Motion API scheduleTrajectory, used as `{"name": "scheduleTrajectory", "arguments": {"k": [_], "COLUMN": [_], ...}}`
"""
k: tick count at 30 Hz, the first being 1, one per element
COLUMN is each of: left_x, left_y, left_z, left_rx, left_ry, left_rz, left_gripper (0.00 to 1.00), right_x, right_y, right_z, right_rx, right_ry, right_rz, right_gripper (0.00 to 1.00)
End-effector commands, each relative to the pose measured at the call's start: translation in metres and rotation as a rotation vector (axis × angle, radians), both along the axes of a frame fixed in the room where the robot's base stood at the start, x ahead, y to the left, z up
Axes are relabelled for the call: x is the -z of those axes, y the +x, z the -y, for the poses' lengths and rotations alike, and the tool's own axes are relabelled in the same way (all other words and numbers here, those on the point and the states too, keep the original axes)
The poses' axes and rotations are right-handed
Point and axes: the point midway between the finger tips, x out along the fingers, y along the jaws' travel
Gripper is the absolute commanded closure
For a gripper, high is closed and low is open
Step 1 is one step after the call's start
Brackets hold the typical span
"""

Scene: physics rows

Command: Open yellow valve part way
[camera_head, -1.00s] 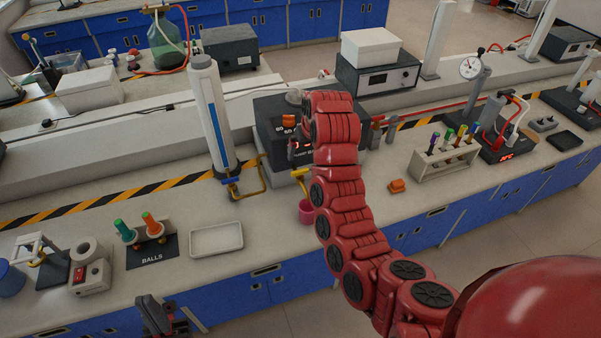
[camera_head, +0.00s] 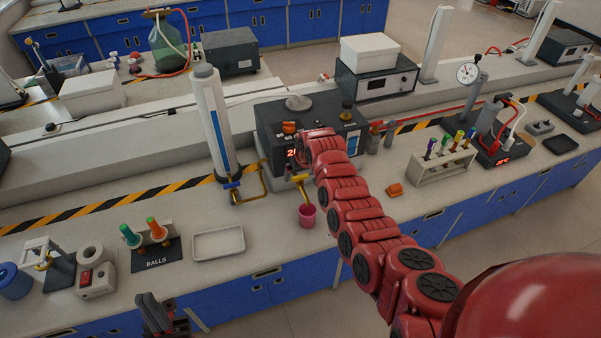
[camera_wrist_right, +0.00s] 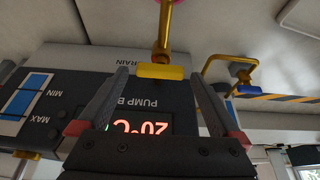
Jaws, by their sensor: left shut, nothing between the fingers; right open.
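The yellow valve (camera_head: 301,179) is a yellow bar handle on a brass drain tap at the front of the dark pump box (camera_head: 268,125). In the right wrist view, which is upside down, the yellow handle (camera_wrist_right: 163,71) lies crosswise ahead, between the fingertips in the picture; contact cannot be told. My right gripper (camera_wrist_right: 157,74) is open, with one finger on each side. In the head view its fingers are hidden by my red arm. A pink cup (camera_head: 307,216) stands below the tap. My left gripper (camera_head: 157,313) is shut and empty at the bench's front edge.
A tall white column (camera_head: 213,120) with a brass pipe and blue handle (camera_head: 232,185) stands left of the tap. A white tray (camera_head: 218,243) lies farther left.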

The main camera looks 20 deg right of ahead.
Motion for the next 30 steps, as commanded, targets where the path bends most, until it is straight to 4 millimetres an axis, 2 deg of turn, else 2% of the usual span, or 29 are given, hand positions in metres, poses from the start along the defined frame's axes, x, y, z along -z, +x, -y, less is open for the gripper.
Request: {"name": "scheduleTrajectory", "arguments": {"k": [12,25,30], "left_x": [-0.0010,-0.0010,0.0012], "left_y": [0.0001,0.0001,0.0000], "left_z": [0.0001,0.0000,0.0000], "left_rx": [0.000,0.000,0.000], "left_ry": [0.000,0.000,0.000], "left_rz": [0.000,0.000,0.000], "left_gripper": [1.00,1.00,1.00], "right_x": [0.0035,0.0034,0.0043], "right_y": [0.0007,0.0006,0.0006], "right_z": [-0.0001,-0.0001,0.0001], "right_rx": [0.001,0.000,-0.007], "right_ry": [0.001,0.001,0.001], "right_rz": [0.000,-0.001,-0.001], "right_gripper": [0.02,0.78,0.78]}}
